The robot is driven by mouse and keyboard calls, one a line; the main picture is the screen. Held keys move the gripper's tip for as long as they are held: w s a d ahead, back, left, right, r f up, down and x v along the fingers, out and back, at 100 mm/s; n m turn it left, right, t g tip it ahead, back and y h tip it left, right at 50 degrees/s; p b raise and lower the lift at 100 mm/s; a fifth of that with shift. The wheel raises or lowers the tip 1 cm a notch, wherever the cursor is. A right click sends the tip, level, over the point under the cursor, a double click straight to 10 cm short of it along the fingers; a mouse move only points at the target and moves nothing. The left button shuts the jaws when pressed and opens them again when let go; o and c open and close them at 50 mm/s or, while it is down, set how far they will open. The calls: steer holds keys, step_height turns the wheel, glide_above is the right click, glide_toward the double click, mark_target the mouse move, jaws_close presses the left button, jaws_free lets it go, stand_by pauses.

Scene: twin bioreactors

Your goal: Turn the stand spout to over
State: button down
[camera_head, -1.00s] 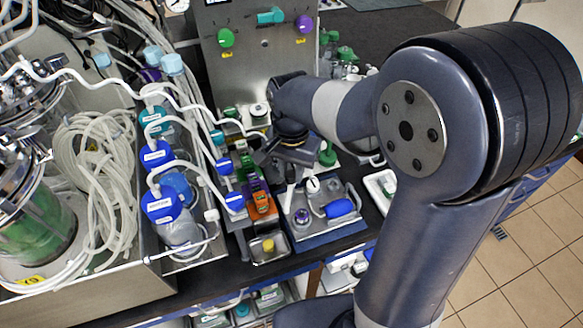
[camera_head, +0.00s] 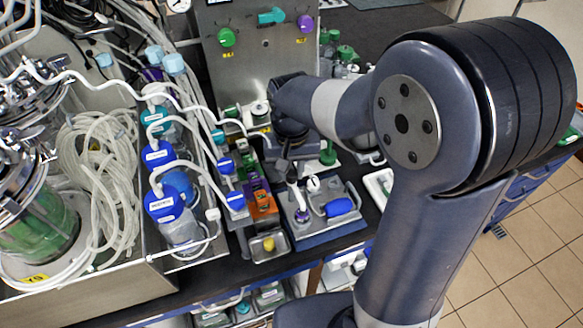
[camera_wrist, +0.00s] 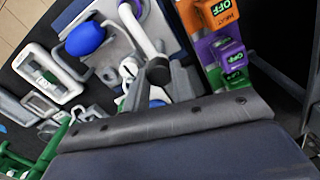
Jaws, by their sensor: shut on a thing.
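The stand spout, a white curved tube with a dark end (camera_wrist: 150,35), rises from the grey tray in the wrist view. In the head view its white tube (camera_head: 299,199) stands tilted above a purple-ringed base on the tray. My gripper (camera_wrist: 158,82) is shut on the spout near its dark end, with a grey finger on each side. In the head view my gripper (camera_head: 291,170) is at the spout's upper end, and my wrist partly hides the grip. The exact contact is hard to see.
A blue bulb (camera_head: 340,207) lies on the grey-blue tray (camera_head: 322,232) beside the spout. Orange, purple and green OFF-labelled blocks (camera_wrist: 225,50) stand close by. Blue-capped bottles (camera_head: 163,203) and looped tubing crowd the left. A metal panel with knobs (camera_head: 262,70) stands behind.

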steer(key=c, duration=1.2)
jaws_free()
step_height(320, 180, up, 11)
steer(key=shift+f, duration=0.1)
step_height(320, 180, down, 11)
steer(key=shift+r, duration=0.2)
steer(key=shift+f, duration=0.15)
steer(key=shift+m, duration=0.3)
